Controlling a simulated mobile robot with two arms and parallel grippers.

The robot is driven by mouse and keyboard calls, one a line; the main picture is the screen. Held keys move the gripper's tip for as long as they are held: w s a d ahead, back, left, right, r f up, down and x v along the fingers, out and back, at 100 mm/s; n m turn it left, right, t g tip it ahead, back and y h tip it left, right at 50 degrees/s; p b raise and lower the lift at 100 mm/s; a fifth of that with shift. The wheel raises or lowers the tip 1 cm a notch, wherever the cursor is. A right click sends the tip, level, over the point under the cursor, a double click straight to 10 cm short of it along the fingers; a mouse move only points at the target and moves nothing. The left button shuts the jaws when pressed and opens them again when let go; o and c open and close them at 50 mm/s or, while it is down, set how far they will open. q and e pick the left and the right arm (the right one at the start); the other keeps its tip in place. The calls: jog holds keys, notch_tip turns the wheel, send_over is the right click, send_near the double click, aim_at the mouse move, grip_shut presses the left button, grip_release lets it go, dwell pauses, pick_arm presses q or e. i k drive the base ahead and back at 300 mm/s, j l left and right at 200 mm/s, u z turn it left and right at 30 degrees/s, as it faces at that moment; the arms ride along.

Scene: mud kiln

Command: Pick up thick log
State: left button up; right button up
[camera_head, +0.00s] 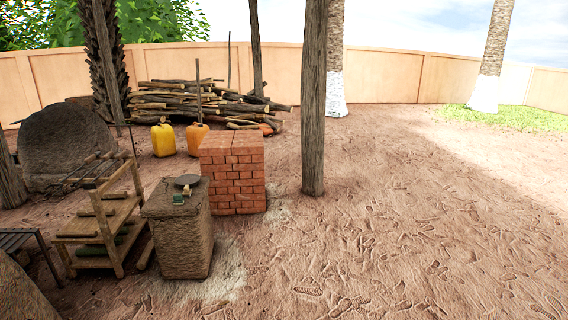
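A pile of logs and branches (200,100) lies against the back wall, left of centre, a good way off. The pieces differ in thickness, and I cannot tell which one is the thick log. A few short wooden pieces also lie on a small wooden rack (104,222) at the near left. Neither of my grippers shows in the head view.
A brick stack (233,178), a mud block (178,240), a yellow jerrycan (163,140) and an orange one (197,140) stand between me and the pile. A wooden post (314,110) rises at centre. Open dirt ground (420,220) spreads to the right.

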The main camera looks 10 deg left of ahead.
aim_at(114, 194)
jog(key=i+j+u, duration=0.15)
jog(key=i+u, duration=0.15)
jog(key=i, duration=0.25)
jog(key=i+u, duration=0.35)
jog(key=i, duration=0.2)
jog(key=i+u, duration=0.3)
jog(key=i, duration=0.25)
jog(key=i+l+u, duration=0.35)
jog(key=i, duration=0.15)
jog(key=i+j+u, duration=0.4)
jog(key=i, duration=0.3)
jog(key=i+u, duration=0.4)
jog(key=i, duration=0.3)
